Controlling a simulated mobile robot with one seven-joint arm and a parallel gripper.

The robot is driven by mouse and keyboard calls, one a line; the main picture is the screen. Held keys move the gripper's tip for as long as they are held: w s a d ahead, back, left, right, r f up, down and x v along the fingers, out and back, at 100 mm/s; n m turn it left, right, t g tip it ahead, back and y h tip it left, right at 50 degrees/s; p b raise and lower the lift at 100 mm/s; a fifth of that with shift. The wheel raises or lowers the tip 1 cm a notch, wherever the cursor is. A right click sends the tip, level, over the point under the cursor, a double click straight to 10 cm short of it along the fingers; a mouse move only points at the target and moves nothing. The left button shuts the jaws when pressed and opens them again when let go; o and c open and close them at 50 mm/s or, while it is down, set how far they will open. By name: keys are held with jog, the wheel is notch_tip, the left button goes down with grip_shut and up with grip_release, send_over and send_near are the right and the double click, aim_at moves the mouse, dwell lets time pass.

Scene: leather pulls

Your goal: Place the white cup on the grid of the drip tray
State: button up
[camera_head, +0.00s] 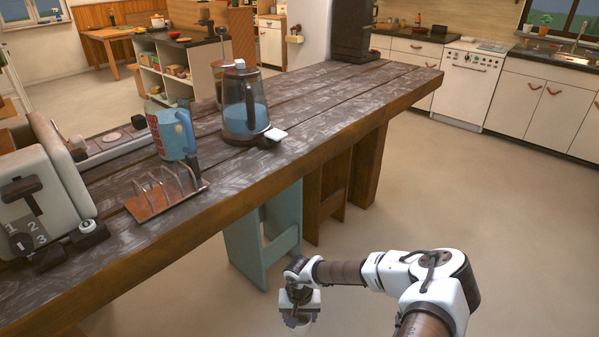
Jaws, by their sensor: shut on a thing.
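My gripper (299,309) hangs low at the bottom of the view, over the floor and in front of the wooden table. It is shut on a small whitish thing that looks like the white cup (301,322), mostly hidden by the gripper and small in the picture. A dark machine (353,35) stands at the far end of the table, well away from my gripper. I cannot make out a drip tray or its grid on it.
On the table (330,105) are a toaster (40,190), a toast rack (165,190), a blue-filled glass (172,132) and a glass jug (245,105). A blue-green stool (258,245) stands under the near edge. The table top right of the jug is clear.

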aim_at(299, 331)
jog(key=s+f, duration=0.1)
jog(key=f, duration=0.1)
jog(key=s+f, duration=0.2)
jog(key=shift+s+f, duration=0.2)
jog(key=shift+s, duration=0.1)
jog(key=w+r, duration=0.1)
jog(key=r, duration=0.1)
jog(key=w+r, duration=0.2)
jog(key=shift+w+r, duration=0.15)
jog(key=shift+w, duration=0.1)
jog(key=s+f, duration=0.4)
jog(key=f, duration=0.1)
jog(key=w+r, duration=0.4)
jog(key=r, duration=0.1)
jog(key=shift+w+r, duration=0.25)
jog(key=shift+r, duration=0.05)
jog(key=shift+a, duration=0.1)
